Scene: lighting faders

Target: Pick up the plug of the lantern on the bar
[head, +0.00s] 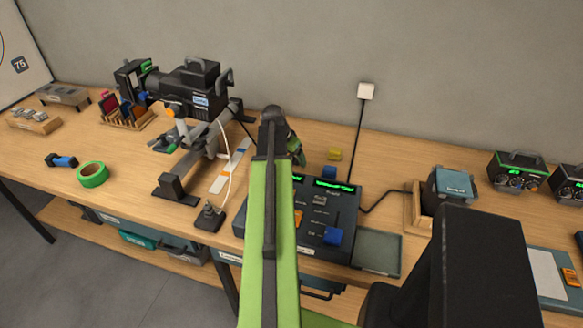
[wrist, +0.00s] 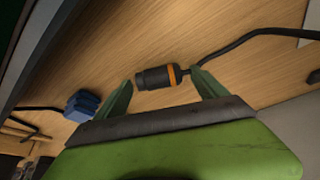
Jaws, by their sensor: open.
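The lantern (head: 198,88) is a black body clamped on a grey bar (head: 202,150) at the left of the bench. A black cable runs from it towards my arm. A black plug with an orange ring (wrist: 155,77) lies on the wood in the wrist view, its black cable leading off right. My gripper (wrist: 163,79) is open, with one green finger at each end of the plug. I cannot tell whether either finger touches it. In the head view my gripper (head: 296,149) is mostly behind my arm, which hides the plug.
A blue connector (wrist: 82,105) with a cable sits left of the fingers. A dark control desk (head: 318,215) with green displays stands right of my arm. A black switch box (head: 210,215) is near the front edge.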

